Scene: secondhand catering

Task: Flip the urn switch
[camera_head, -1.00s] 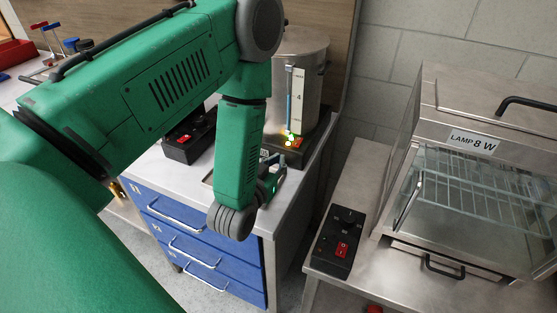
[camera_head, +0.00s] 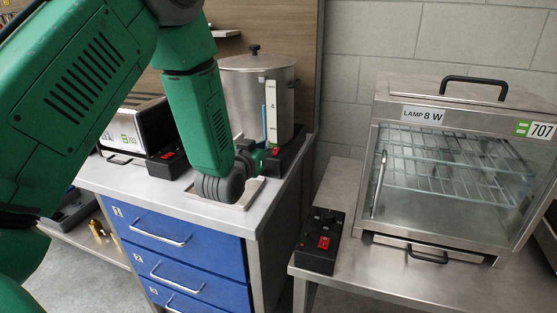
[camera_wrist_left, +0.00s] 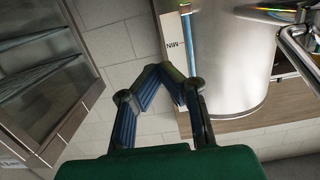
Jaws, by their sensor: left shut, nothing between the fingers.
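The steel urn (camera_head: 240,97) stands on the blue-drawer cabinet against the wall, with a white level strip (camera_head: 271,112) on its front. Its dark base (camera_head: 292,152) carries a small red switch (camera_head: 277,152). My left gripper (camera_head: 262,158) is low in front of the base, close to the switch and partly hidden by my forearm; I cannot tell whether it touches. In the left wrist view, the fingers (camera_wrist_left: 165,72) meet, empty, beside the level strip (camera_wrist_left: 180,65) and the urn body (camera_wrist_left: 235,65). The switch does not show there. My right gripper is out of view.
A glass-fronted warmer (camera_head: 450,165) stands on the right table, with a separate black box and red switch (camera_head: 323,243) beside it. Another black switch box (camera_head: 170,162) sits left of the urn. A shallow tray (camera_head: 248,193) lies under my gripper.

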